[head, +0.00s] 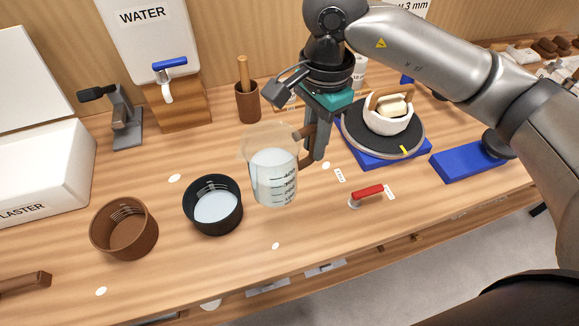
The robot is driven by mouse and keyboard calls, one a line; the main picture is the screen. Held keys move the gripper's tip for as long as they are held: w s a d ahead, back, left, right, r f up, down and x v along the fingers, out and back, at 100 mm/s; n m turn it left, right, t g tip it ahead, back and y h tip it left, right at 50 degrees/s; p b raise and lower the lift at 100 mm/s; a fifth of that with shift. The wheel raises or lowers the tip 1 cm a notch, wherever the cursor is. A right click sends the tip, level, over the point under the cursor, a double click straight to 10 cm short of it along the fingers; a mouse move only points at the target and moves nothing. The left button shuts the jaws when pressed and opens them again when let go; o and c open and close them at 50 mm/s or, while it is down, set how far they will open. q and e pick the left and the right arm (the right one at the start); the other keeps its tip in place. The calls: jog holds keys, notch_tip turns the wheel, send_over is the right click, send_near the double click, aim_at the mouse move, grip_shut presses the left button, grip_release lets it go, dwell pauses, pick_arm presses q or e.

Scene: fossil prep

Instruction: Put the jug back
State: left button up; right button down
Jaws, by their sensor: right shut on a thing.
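The jug (272,180) is a clear measuring jug with dark level marks and a brown handle. Pale contents show in it. My right gripper (309,145) comes in from the upper right and is shut on the jug's handle. The jug looks close to upright, right of the black bowl; I cannot tell whether its base touches the table. My left gripper is not in view.
A black bowl (213,207) with pale contents and a brown bowl (124,230) stand to the left. The water tank (143,35) is behind. A turntable (370,143) with a white bowl and a red-handled tool (368,192) are to the right. The front middle is clear.

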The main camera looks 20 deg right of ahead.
notch_tip(320, 180, up, 6)
jog(key=d+m+p, duration=0.1)
jog(key=m+p, duration=0.7)
jog(key=m, duration=0.8)
jog(key=shift+m+t, duration=0.3)
jog(key=shift+w+d+f+p, duration=0.1)
jog(key=shift+w+f, duration=0.05)
jog(key=shift+f, duration=3.2)
jog(key=shift+w+f+p, duration=0.1)
jog(key=shift+w+f, duration=0.05)
jog(key=shift+f, duration=3.2)
jog(key=shift+w+d+f+p, duration=0.1)
jog(key=shift+w+f, duration=0.05)
jog(key=shift+f, duration=3.2)
jog(key=shift+f, duration=0.15)
jog(key=c, duration=0.8)
grip_release()
